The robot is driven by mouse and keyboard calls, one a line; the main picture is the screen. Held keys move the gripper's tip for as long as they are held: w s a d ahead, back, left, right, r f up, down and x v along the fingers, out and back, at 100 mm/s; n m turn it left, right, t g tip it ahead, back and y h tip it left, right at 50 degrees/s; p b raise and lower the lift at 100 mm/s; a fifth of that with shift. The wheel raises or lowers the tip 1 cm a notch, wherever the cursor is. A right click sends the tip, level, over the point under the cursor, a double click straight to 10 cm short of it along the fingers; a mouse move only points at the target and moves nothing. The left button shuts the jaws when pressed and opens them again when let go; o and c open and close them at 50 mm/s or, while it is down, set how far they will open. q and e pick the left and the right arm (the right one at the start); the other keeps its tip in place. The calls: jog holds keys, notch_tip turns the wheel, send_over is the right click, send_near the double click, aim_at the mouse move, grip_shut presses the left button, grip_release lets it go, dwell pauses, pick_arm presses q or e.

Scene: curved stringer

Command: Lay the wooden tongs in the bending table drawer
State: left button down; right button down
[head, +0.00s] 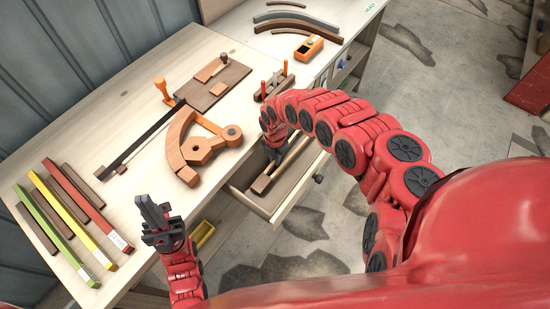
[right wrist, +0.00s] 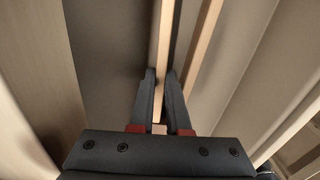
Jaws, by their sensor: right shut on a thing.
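The wooden tongs (head: 291,156) are long pale strips with a darker brown end (head: 262,183). They are in the open bending table drawer (head: 295,187), seemingly low inside it; contact with its floor is unclear. My right gripper (head: 275,155) reaches down into the drawer and is shut on the tongs. In the right wrist view, one pale strip of the tongs (right wrist: 165,50) runs between the fingertips (right wrist: 161,85), and a second strip runs just right of them. My left gripper (head: 152,212) is above the near table edge, away from the tongs; its finger gap is unclear.
The table top (head: 165,65) holds a curved wooden jig (head: 183,145), green, yellow and red strips (head: 75,195), a dark board (head: 213,85) and an orange plane (head: 308,47). My right arm crosses over the drawer's right side. A yellow bin (head: 204,234) is below the table.

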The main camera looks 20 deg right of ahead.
jog(key=shift+f, duration=0.15)
jog(key=c, duration=0.9)
grip_release()
jog(key=shift+r, duration=0.3)
notch_tip(320, 180, up, 12)
